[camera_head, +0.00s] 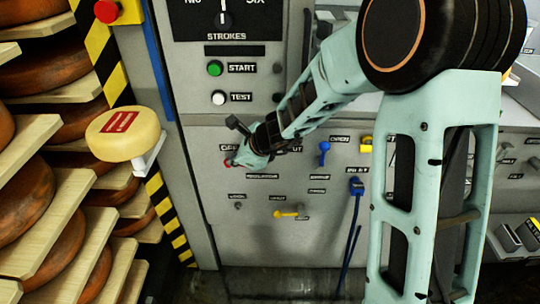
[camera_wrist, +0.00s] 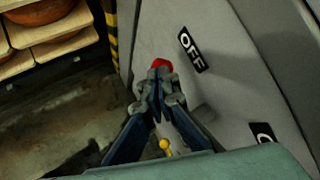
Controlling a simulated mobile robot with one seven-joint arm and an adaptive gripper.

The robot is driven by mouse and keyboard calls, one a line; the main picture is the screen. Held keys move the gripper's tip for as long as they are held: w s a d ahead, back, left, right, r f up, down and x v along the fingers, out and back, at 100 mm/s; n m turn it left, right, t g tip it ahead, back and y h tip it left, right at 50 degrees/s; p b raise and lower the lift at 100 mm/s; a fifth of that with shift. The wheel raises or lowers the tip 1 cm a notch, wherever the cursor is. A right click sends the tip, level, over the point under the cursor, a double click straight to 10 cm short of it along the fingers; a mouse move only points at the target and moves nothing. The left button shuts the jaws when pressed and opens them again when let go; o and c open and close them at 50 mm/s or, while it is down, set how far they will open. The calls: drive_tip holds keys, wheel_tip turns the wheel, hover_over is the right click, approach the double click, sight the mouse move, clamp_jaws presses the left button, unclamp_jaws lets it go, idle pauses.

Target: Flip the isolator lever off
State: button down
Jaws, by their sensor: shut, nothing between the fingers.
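A red-tipped lever (camera_head: 228,162), which looks like the isolator lever, is on the grey panel. In the wrist view its red knob (camera_wrist: 161,63) shows just beyond my fingertips, close beside the label OFF (camera_wrist: 192,49). Its shaft is hidden behind the fingers. My gripper (camera_head: 243,160) is low at the panel front, just right of the red tip. In the wrist view my gripper (camera_wrist: 159,88) is shut and empty, its tips close below the red knob. I cannot tell whether they touch it.
A blue lever (camera_head: 323,152) and a blue plug with cable (camera_head: 356,187) are to the right. A yellow lever (camera_head: 287,214) is lower on the panel. Cheese shelves (camera_head: 40,190) stand left, with a pale cheese wheel (camera_head: 122,133) projecting toward the panel.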

drive_tip(key=shift+a+f+b, duration=0.4)
drive_tip(key=shift+f+b, duration=0.1)
drive_tip(key=shift+f, duration=0.05)
idle(0.4)
